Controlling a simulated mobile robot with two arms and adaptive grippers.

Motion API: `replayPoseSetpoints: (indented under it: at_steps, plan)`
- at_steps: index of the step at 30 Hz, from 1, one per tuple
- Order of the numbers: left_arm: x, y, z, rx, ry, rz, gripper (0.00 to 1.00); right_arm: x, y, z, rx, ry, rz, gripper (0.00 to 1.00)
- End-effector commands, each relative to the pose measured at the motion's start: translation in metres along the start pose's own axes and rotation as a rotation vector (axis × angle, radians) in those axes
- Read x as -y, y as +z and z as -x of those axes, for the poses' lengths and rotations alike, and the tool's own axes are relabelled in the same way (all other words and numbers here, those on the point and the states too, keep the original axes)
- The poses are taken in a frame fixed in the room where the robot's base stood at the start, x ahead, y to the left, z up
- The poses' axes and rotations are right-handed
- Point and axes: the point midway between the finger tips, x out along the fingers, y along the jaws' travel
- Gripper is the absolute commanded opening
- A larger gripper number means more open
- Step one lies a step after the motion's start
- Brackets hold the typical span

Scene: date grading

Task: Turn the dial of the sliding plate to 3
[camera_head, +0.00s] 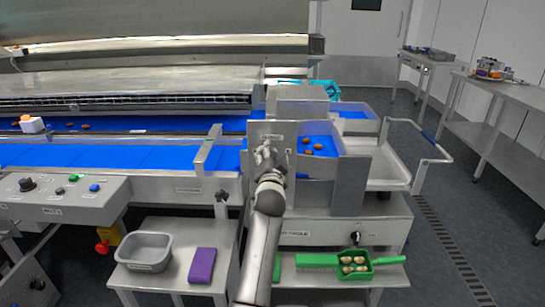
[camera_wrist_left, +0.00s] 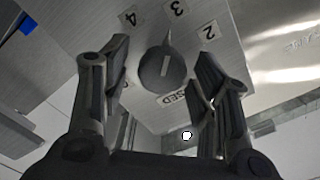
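The dial (camera_wrist_left: 163,70) is a dark round knob on a pale metal plate (camera_wrist_left: 225,50) in the left wrist view. The labels 4 (camera_wrist_left: 130,18), 3 (camera_wrist_left: 177,9) and 2 (camera_wrist_left: 209,33) stand around its far side, and a partly hidden label ending in "SED" is on the near side. The dial's narrow tip points up, close to the 3 and slightly to its left. My left gripper (camera_wrist_left: 163,82) is open, with its fingers on either side of the dial and visible gaps. In the head view my left gripper (camera_head: 268,152) hides the dial. My right gripper is out of view.
A blue-floored bin (camera_head: 320,142) with several dates lies just right of my arm. The blue conveyor (camera_head: 110,156) runs to the left. Below are a grey tub (camera_head: 145,250), a purple block (camera_head: 203,265) and a green scoop (camera_head: 385,261). The floor at right is open.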

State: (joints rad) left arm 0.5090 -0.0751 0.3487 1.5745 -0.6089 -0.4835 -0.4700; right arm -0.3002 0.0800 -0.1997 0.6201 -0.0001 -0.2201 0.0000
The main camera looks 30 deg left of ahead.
Motion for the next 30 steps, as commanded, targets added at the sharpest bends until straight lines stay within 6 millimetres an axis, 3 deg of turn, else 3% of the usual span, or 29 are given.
replayPoseSetpoints:
  at_steps: [11,24,30]
  plan:
    - [0.001,-0.001,0.005,-0.003,-0.002,-0.001,0.57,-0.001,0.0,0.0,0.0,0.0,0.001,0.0]
    - [-0.001,0.0,0.062,-0.002,0.0,0.001,0.57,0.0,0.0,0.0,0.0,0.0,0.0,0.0]
    - [0.0,0.0,0.074,-0.001,-0.001,0.0,0.57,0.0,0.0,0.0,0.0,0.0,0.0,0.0]
